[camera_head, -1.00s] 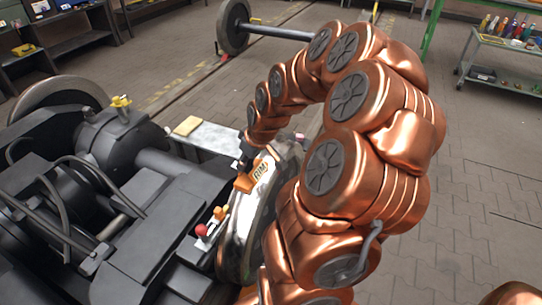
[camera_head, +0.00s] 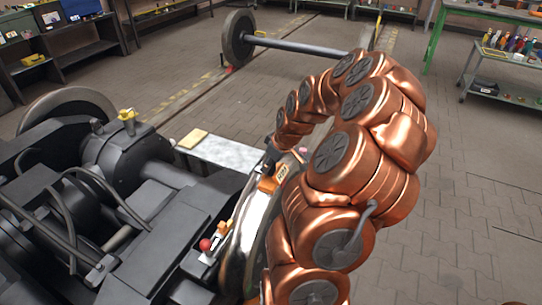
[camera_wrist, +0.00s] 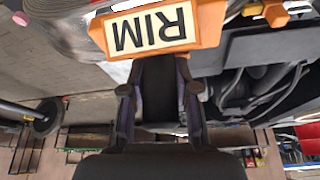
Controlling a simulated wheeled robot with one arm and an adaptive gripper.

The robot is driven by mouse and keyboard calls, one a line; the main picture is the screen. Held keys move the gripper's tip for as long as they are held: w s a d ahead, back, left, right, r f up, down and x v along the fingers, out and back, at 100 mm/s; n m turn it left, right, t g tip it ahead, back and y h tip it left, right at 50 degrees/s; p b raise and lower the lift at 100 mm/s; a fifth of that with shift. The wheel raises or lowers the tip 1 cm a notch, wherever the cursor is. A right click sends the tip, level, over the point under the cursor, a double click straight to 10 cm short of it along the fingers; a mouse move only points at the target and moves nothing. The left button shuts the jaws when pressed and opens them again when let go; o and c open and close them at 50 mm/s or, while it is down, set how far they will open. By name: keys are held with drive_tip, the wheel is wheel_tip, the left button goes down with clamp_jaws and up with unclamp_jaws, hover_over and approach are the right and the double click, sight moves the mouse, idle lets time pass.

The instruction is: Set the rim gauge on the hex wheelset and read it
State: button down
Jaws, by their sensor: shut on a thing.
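The rim gauge (camera_head: 268,184) is an orange block with a pale label. In the wrist view its label reads RIM, upside down (camera_wrist: 150,30). My gripper (camera_head: 268,160) is shut on it; in the wrist view the two dark fingers (camera_wrist: 159,88) reach up to its underside. The gauge is at the upper part of the shiny bogie wheel (camera_head: 256,222), close to its rim. I cannot tell whether it touches the rim. My copper arm hides the right of this wheel. No hex mark shows on any wheel.
The dark bogie frame (camera_head: 150,235) fills the left, with a red knob (camera_head: 205,244) near the gauge. A pale bench (camera_head: 225,153) lies behind. A loose wheelset (camera_head: 290,45) stands at the back. A tool trolley (camera_head: 505,75) is at upper right. Floor at right is clear.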

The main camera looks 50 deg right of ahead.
drive_tip(key=w+d+f, duration=0.1)
drive_tip(key=d, duration=0.1)
drive_tip(key=w+d+f+p, duration=0.1)
drive_tip(key=w+d, duration=0.1)
drive_tip(key=w+d+f+p, duration=0.1)
drive_tip(key=w+d, duration=0.1)
drive_tip(key=shift+w+d+f, duration=0.15)
drive_tip(key=shift+w, duration=0.1)
drive_tip(key=shift+f, duration=0.5)
drive_tip(key=shift+f, duration=0.1)
drive_tip(key=shift+f, duration=0.25)
drive_tip(key=c, duration=0.9)
unclamp_jaws()
drive_tip(key=shift+o, duration=0.2)
drive_tip(key=shift+r, duration=0.1)
